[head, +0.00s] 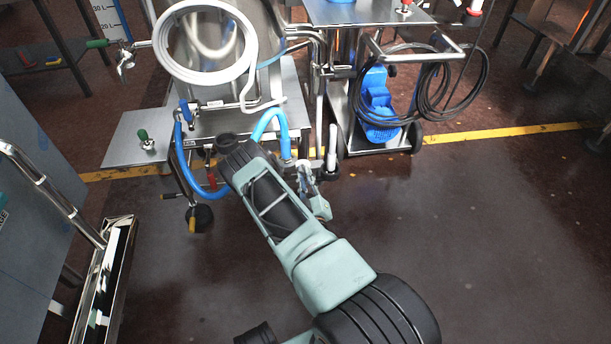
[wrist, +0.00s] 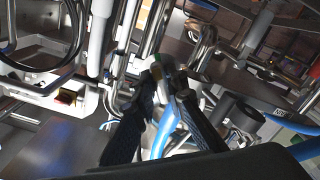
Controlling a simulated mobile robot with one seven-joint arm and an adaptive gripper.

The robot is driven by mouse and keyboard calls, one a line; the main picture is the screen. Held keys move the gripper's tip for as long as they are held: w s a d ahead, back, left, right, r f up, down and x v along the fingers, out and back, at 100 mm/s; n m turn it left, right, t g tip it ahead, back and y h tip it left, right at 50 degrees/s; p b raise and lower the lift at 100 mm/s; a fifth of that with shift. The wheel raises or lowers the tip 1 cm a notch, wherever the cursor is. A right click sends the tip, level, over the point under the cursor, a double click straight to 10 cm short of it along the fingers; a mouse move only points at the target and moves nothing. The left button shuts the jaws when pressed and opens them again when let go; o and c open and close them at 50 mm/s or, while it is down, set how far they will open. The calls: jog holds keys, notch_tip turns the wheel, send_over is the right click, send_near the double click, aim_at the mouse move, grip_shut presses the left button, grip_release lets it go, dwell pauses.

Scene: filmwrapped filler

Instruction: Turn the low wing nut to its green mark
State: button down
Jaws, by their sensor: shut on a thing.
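In the wrist view my gripper (wrist: 166,84) has its two dark fingers closed around a small pale metal piece (wrist: 157,72), which I take to be the low wing nut. The fingertips cover much of it, so its wings and exact angle are unclear. A faint greenish patch (wrist: 166,59) shows just beyond the fingertips; I cannot tell whether it is the green mark. In the head view my arm reaches down to the filler's low pipework, and it hides the fingers and the nut.
A blue hose (wrist: 170,125) passes between my fingers, and blue hoses (head: 270,122) curve beside my arm in the head view. The steel tank (head: 262,30) stands behind. A trolley (head: 355,140) with black cable stands to the right. Floor (head: 490,220) at right is clear.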

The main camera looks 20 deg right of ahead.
jog(key=shift+w+m, duration=0.1)
jog(key=shift+m, duration=0.4)
jog(key=c, duration=1.9)
grip_release()
jog(key=shift+c, duration=0.2)
notch_tip(320, 180, up, 10)
